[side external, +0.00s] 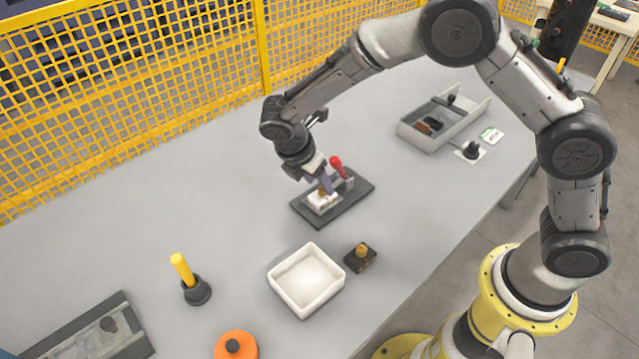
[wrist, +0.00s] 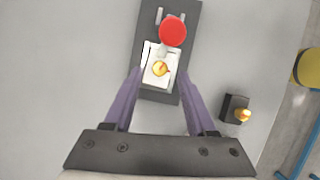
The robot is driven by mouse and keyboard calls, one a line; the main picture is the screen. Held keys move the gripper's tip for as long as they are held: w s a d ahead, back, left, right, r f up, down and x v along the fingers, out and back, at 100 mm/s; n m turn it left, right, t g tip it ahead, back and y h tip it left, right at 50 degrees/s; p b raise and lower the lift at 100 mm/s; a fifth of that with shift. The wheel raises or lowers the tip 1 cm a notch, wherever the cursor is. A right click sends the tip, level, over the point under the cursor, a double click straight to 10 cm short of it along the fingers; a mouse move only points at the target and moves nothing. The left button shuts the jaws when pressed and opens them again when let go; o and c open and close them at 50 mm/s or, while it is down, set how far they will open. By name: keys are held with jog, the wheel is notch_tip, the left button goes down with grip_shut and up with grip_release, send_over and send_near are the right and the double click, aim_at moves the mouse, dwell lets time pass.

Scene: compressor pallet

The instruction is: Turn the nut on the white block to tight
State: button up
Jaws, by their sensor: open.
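The white block (side external: 318,204) sits on a dark grey plate (side external: 345,207) on the table. In the wrist view the white block (wrist: 153,77) carries a brass nut (wrist: 160,69) on its top. A red-knobbed lever (side external: 337,164) stands on the same plate beside the block; its red knob (wrist: 172,32) shows in the wrist view. My gripper (side external: 326,186) is over the block, pointing down. In the wrist view its two purple fingers (wrist: 160,72) are spread wide, one on each side of the block, with the nut between them. Whether a fingertip touches the block cannot be told.
A small dark block with a brass knob (side external: 361,258) and an empty white bin (side external: 306,281) stand nearer the front. A yellow-handled tool in a black holder (side external: 190,280) is at left. A grey tray (side external: 443,122) stands at back right. The table left of the plate is clear.

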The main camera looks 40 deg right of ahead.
jog(key=shift+x, duration=1)
grip_shut()
